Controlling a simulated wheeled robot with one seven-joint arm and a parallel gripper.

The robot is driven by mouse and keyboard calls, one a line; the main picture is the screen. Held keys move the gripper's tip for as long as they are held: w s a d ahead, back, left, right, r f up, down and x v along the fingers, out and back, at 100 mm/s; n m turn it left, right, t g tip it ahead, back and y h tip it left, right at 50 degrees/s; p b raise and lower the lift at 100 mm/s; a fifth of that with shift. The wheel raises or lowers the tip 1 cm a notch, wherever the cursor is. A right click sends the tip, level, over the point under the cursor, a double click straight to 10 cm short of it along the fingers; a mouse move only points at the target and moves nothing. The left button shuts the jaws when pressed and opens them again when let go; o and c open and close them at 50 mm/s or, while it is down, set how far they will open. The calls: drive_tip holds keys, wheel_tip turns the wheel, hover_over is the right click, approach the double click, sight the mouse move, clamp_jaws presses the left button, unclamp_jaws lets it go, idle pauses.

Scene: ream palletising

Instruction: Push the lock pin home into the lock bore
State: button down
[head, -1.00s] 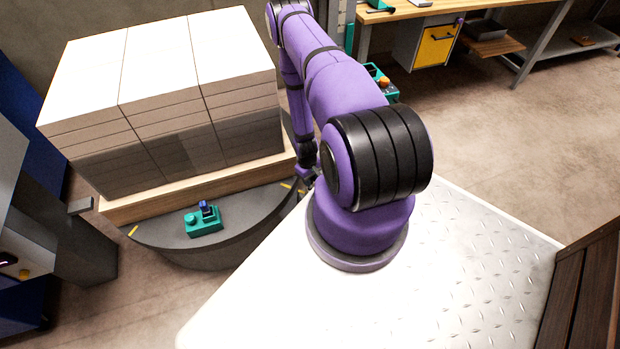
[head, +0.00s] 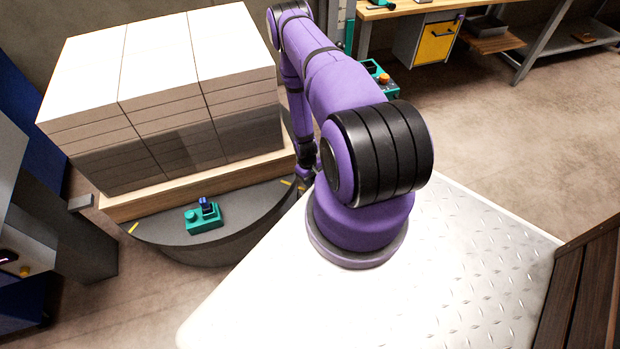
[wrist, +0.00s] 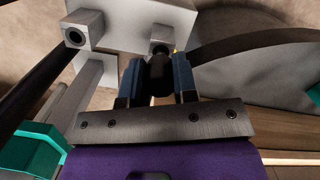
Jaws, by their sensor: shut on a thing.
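In the wrist view my gripper (wrist: 160,74) has its two blue-tipped fingers closed on the black lock pin (wrist: 158,80). The pin's far end points at a small grey block (wrist: 161,47) on a light grey bracket (wrist: 125,22). The meeting of pin and block is partly hidden, so I cannot tell how deep the pin sits or see the lock bore there. A second grey block (wrist: 84,28) with a round dark hole stands to the left on the same bracket. In the head view my arm hides the gripper and the pin.
A dark round turntable (head: 240,225) carries a wooden pallet (head: 215,180) with stacked reams (head: 150,100). A teal device (head: 204,218) sits on its front rim. A dark bar (wrist: 30,85) runs along the left of the wrist view. Open floor (head: 490,150) lies to the right.

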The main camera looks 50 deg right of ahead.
drive_tip(key=shift+f, duration=1.05)
drive_tip(key=c, duration=0.8)
unclamp_jaws()
wheel_tip(320, 180, up, 11)
drive_tip(key=w, duration=0.1)
drive_tip(key=shift+w+f, duration=0.15)
drive_tip(key=shift+d, duration=0.1)
